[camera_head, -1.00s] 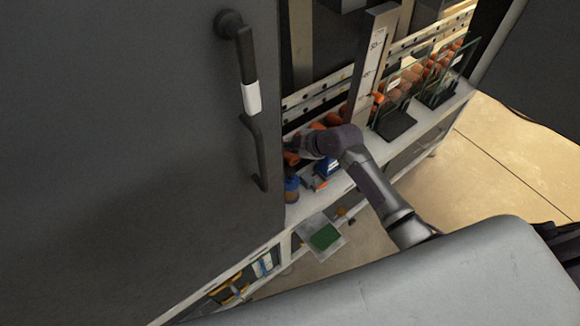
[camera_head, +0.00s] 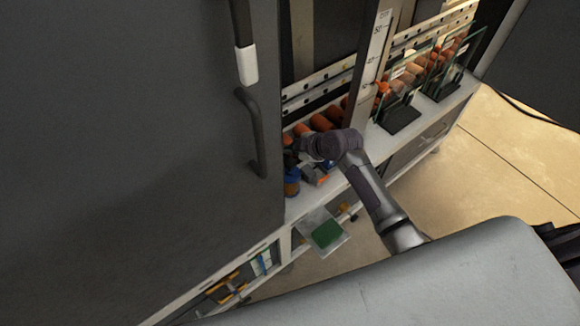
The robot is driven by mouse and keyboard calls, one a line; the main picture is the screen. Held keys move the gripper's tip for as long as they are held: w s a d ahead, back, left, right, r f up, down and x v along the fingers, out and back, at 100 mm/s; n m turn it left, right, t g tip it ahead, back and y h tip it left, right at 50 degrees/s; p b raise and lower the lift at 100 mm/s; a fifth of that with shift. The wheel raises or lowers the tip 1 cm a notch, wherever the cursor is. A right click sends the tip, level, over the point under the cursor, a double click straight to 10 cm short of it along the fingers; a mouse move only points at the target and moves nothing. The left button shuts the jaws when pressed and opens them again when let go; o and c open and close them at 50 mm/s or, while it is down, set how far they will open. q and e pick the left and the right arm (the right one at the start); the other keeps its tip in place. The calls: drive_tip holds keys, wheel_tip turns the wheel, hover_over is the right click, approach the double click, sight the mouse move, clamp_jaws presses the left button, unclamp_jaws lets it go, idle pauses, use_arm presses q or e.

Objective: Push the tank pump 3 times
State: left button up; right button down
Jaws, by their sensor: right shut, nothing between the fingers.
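My right arm comes in from the lower right. Its dark gripper (camera_head: 296,152) is shut and empty, close to the door edge at the shelf's near left end. Just below the gripper stands a small blue container (camera_head: 292,183) with an orange-brown band. It is small and partly hidden, and I cannot tell whether it is the tank pump or whether the gripper touches it. My left gripper is not in view.
A large dark door with a handle (camera_head: 254,130) fills the left. On the white shelf, several orange cylinders (camera_head: 322,122) and glass-sided holders (camera_head: 402,105) stand behind my arm. A tray with a green pad (camera_head: 327,234) juts below. Open floor (camera_head: 500,160) lies right.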

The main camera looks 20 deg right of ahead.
sight(290, 162)
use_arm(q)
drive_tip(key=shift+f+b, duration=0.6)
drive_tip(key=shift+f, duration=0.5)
use_arm(e)
drive_tip(key=shift+f, duration=1.35)
use_arm(q)
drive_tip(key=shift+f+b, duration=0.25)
drive_tip(key=shift+b, duration=0.05)
use_arm(e)
drive_tip(key=shift+f, duration=0.45)
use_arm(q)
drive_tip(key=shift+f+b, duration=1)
use_arm(e)
drive_tip(key=shift+f, duration=1.3)
use_arm(q)
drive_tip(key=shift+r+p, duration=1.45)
drive_tip(key=shift+p, duration=0.05)
use_arm(e)
drive_tip(key=shift+r, duration=1.7)
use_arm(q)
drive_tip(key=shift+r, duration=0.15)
use_arm(e)
drive_tip(key=shift+r, duration=0.15)
wheel_tip(290, 162, up, 5)
drive_tip(key=p, duration=0.4)
drive_tip(key=shift+p, duration=0.3)
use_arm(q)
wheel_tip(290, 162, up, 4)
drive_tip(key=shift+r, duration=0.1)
